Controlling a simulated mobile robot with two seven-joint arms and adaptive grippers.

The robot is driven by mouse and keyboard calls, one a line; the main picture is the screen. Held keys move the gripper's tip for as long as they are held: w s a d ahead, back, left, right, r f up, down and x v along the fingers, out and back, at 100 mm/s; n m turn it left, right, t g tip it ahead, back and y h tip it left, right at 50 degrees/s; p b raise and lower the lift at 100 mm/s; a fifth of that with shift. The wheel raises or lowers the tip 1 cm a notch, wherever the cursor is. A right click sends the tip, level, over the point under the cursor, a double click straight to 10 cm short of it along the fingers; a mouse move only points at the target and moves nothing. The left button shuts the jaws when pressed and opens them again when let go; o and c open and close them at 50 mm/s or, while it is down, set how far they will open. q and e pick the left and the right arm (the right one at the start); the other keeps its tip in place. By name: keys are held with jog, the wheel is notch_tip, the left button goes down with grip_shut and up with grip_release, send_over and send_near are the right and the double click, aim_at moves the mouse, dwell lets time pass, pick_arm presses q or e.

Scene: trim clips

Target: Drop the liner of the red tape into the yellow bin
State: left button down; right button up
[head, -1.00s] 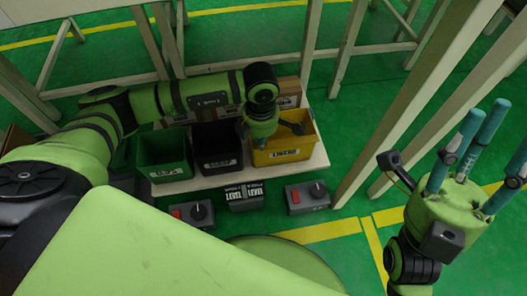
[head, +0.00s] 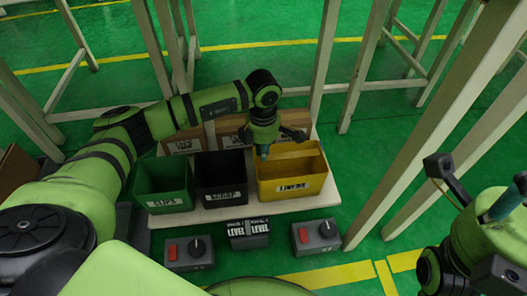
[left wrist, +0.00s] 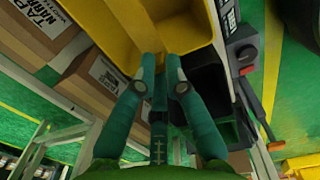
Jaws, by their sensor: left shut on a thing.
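The yellow bin (head: 314,182), with a "LINERS" label, stands at the right end of the row of bins. My left gripper (head: 264,154) points down over the bin's left side, next to the black bin. In the left wrist view the left fingertips (left wrist: 161,66) are close together in front of the yellow bin (left wrist: 118,25). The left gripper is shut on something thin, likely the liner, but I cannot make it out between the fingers. I see no red tape. My right gripper (head: 508,203) is at the right edge, mostly cut off.
The black scrap bin (head: 222,194) and the green clips bin (head: 166,202) stand left of the yellow bin on a pale board (head: 228,213). Cardboard boxes (head: 184,144) stand behind. Two grey switch boxes (head: 316,237) and a level block (head: 247,233) lie in front. White posts rise at right.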

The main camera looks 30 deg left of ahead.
pick_arm(q)
jog(key=shift+f, duration=0.3)
jog(key=c, duration=1.2)
grip_release()
jog(key=shift+r, duration=0.1)
notch_tip(320, 180, up, 12)
jog(key=shift+s+d+f, duration=0.1)
jog(key=shift+s+d, duration=0.05)
jog(key=shift+s, duration=0.1)
